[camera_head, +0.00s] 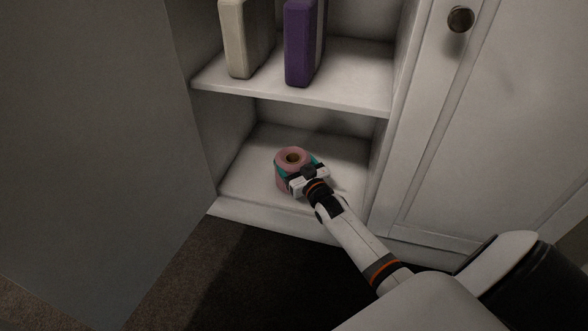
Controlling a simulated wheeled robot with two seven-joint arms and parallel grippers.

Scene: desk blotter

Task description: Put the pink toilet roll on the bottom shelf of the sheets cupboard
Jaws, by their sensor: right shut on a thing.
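The pink toilet roll (286,161) is inside the white cupboard, at the bottom shelf (248,188), with its hole facing up. I cannot tell whether the roll's base touches the shelf. My left gripper is not in view.
The middle shelf (345,85) above holds a cream block-like item (238,40) and a purple one (299,50). A closed door with a round knob (460,19) is at right. A grey panel (90,120) stands at left. The bottom shelf has free room around the roll.

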